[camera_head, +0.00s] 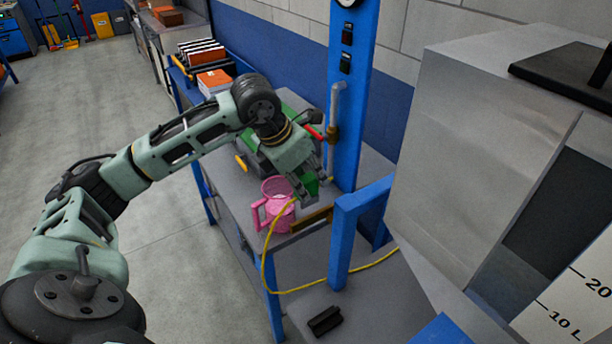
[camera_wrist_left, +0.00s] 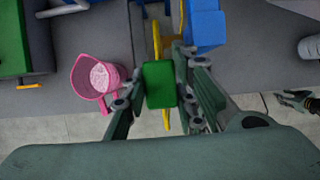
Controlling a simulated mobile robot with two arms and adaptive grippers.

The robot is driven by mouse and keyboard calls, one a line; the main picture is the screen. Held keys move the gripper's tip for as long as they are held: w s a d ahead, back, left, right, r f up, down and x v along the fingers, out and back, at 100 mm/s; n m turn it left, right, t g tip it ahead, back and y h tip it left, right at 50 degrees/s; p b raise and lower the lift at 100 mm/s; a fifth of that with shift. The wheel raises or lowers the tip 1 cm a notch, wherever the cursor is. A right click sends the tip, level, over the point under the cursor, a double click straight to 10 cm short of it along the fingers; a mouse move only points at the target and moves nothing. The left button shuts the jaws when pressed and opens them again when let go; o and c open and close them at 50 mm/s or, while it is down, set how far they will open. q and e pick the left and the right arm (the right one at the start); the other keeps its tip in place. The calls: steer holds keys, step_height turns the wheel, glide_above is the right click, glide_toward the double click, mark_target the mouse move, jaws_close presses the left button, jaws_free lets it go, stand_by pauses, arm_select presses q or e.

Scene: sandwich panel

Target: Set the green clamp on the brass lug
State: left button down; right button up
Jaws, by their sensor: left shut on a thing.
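My left gripper (camera_head: 312,192) is shut on the green clamp (camera_head: 310,184). The clamp also shows as a green block between the fingers in the left wrist view (camera_wrist_left: 160,84). A yellow cable (camera_head: 266,250) runs down from near the clamp. A flat brass-coloured piece (camera_head: 312,219), which looks like the brass lug, is just below the gripper beside the blue frame. The clamp appears above it and apart from it; the exact gap is unclear. A gripper, apparently my right one, shows at the right edge of the left wrist view (camera_wrist_left: 296,101); its jaw state is unclear.
A pink jug (camera_head: 276,207) stands on the grey bench close left of the gripper. A blue post (camera_head: 347,110) with a red-handled valve (camera_head: 332,134) rises behind. A green object (camera_wrist_left: 14,40) lies farther left. A large grey box (camera_head: 480,130) fills the right side.

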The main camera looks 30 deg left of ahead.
arm_select(q)
steer(key=shift+f+b, duration=0.8)
steer(key=shift+f, duration=0.75)
steer(key=shift+f+b, duration=0.4)
step_height(320, 180, down, 3)
steer(key=shift+r+b, duration=0.2)
steer(key=shift+b, duration=1.05)
steer(key=shift+f+b, duration=0.3)
arm_select(e)
step_height(320, 180, down, 6)
steer(key=shift+a, duration=0.25)
steer(key=shift+s+d, duration=0.1)
arm_select(q)
steer(key=shift+f+b, duration=0.6)
arm_select(e)
steer(key=shift+f, duration=0.55)
arm_select(q)
steer(key=c, duration=1.3)
jaws_free()
steer(key=shift+c, duration=0.2)
